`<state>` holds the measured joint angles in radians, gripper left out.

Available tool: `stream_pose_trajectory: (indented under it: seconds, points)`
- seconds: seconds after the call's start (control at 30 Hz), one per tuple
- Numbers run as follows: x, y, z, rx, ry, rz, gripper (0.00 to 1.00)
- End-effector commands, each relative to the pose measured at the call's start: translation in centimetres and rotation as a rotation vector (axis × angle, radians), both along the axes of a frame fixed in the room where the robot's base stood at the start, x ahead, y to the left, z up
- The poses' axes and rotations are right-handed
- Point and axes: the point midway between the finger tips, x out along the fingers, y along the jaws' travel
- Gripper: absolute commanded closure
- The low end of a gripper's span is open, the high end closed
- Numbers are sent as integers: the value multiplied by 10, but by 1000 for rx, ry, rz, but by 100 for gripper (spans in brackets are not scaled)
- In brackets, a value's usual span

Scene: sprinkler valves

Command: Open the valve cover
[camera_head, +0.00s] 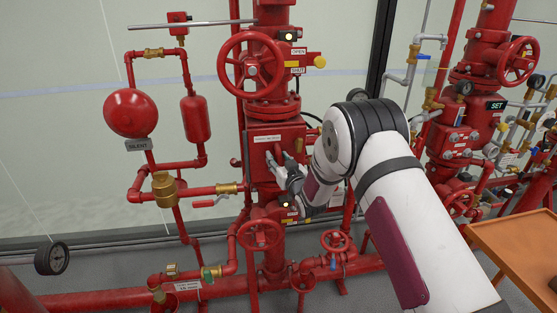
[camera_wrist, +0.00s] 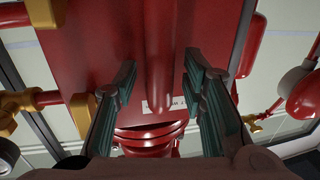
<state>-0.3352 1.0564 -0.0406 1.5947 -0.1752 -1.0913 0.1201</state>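The valve cover (camera_head: 256,160) is a red box-like panel on the middle of the tall red valve column, with a small white label (camera_head: 264,139) near its top. It fills the upper middle of the wrist view (camera_wrist: 100,35). A rounded red vertical bar, seemingly its handle (camera_wrist: 158,70), stands out from the panel. The panel appears closed. My gripper (camera_head: 280,158) is in front of the cover. In the wrist view its two dark green fingers (camera_wrist: 160,78) are spread, one on each side of the bar, with visible gaps. My gripper hides part of the cover in the head view.
A red handwheel (camera_head: 251,68) is above the cover, and another (camera_head: 260,234) is below. A red bell (camera_head: 131,112) and pipes stand at the left. A second valve column (camera_head: 465,115) and an orange-brown table (camera_head: 525,250) are at the right.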

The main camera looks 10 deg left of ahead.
Motion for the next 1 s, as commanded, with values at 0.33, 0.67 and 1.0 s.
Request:
stream_pose_trajectory:
  seconds: [0.33, 0.67, 1.0]
  points:
    - [0, 0, 0, 0, -1, 0, 100]
    - [-2, 1, 1, 0, -1, -11, 100]
    - [-23, 7, 1, 1, 2, -168, 100]
